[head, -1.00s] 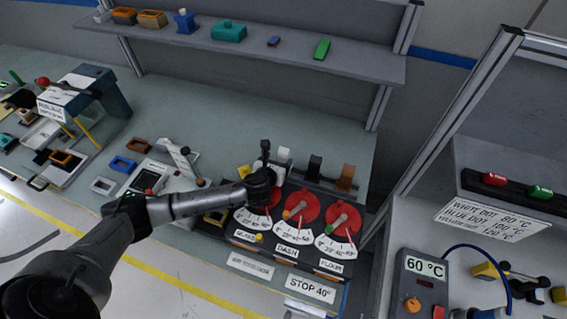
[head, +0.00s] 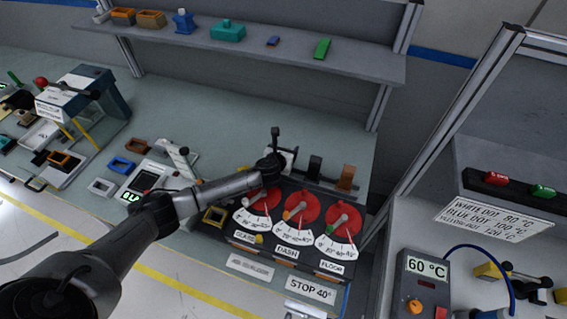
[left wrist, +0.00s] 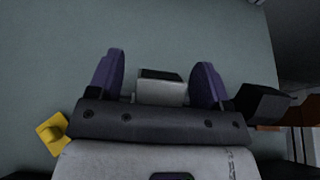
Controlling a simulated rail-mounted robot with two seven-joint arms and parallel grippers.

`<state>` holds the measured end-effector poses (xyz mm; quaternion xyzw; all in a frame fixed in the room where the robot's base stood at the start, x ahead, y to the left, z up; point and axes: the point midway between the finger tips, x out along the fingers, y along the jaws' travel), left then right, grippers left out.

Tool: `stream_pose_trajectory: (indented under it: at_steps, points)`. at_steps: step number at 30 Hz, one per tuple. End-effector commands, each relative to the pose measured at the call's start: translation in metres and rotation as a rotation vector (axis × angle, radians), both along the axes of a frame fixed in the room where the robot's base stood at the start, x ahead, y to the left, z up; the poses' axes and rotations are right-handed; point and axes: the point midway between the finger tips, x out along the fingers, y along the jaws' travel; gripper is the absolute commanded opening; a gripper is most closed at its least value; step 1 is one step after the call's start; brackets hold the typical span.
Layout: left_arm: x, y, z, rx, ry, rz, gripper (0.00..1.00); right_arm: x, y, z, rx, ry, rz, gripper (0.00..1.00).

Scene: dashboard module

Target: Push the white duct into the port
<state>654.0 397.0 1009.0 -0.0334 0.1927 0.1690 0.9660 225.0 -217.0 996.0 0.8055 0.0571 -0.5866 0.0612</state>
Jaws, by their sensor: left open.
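The white duct (left wrist: 160,92) is a pale block with a dark top. In the left wrist view it stands between the two purple fingers of my left gripper (left wrist: 158,70). The port cannot be made out. My right gripper is not in view.
Three red dials, including the middle dial (head: 301,206), sit just in front of the ducts. A yellow piece (left wrist: 53,132) lies left of the gripper. A shelf (head: 260,55) spans the back. The bench behind the ducts is clear.

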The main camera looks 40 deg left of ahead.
Motion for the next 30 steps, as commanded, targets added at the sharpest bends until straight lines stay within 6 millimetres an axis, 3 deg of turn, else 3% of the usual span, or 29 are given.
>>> stream_pose_trajectory:
  at_steps: [8,27,30]
  points:
    - [0.0009,0.0004,-0.0001,0.0,0.0,0.0,0.71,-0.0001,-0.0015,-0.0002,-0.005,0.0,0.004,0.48]
    - [0.0008,0.0004,-0.0003,0.0,0.0,0.0,0.1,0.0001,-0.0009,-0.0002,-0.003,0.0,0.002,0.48]
    - [0.0009,0.0004,0.0,0.0,0.0,0.0,0.06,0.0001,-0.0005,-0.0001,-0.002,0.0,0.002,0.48]
